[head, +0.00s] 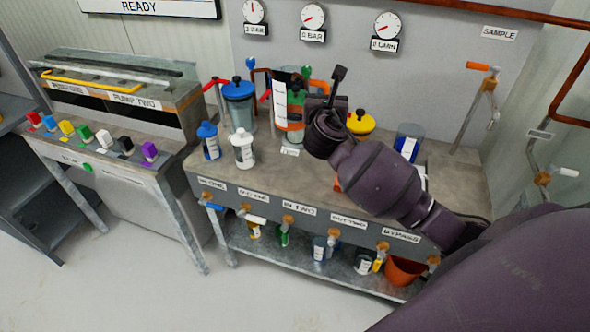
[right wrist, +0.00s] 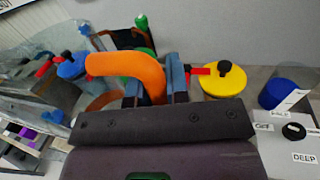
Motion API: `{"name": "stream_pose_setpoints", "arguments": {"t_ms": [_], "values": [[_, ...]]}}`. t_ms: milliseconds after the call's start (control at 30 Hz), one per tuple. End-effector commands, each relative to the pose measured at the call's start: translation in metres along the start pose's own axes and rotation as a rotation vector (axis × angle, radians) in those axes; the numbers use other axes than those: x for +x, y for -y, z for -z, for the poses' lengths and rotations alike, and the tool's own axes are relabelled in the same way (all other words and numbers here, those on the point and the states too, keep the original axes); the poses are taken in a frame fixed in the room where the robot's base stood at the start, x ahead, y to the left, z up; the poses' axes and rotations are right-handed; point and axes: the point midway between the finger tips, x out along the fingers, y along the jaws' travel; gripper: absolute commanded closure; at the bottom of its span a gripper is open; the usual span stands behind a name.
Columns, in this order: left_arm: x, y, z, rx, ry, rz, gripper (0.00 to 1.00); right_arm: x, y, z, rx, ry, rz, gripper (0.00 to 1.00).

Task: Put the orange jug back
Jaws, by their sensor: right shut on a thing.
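The orange jug's thick curved orange handle (right wrist: 128,66) shows in the right wrist view, with its lower end between the fingers of my right gripper (right wrist: 156,84). The gripper is shut on it. In the head view my right gripper (head: 318,104) is over the back middle of the pump bench, in front of a clear vessel with a white label. An orange part (head: 293,126) shows there, partly hidden by the gripper. I cannot tell whether the jug's base touches the bench. My left gripper is in neither view.
On the bench (head: 270,183) stand a blue-lidded vessel (head: 239,105), a blue bottle (head: 209,141), a white bottle (head: 243,151), a yellow lid (head: 361,123) and a blue labelled container (head: 408,143). Taps line the front edge. A second bench (head: 110,150) with coloured switches is left.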

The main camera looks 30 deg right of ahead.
Motion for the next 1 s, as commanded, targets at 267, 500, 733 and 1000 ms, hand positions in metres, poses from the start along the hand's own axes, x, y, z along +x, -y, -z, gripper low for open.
{"name": "stream_pose_setpoints", "arguments": {"t_ms": [267, 500, 733, 1000], "values": [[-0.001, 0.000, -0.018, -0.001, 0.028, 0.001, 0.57, 0.012, 0.009, 0.018, -0.004, -0.005, 0.046, 1.00], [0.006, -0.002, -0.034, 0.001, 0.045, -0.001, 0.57, 0.011, 0.010, 0.072, -0.005, -0.006, 0.044, 1.00], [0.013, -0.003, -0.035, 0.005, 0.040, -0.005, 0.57, 0.011, 0.011, 0.118, -0.005, -0.005, 0.042, 1.00], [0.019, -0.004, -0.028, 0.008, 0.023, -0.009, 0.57, 0.011, 0.011, 0.137, -0.001, -0.001, 0.042, 1.00]]}}
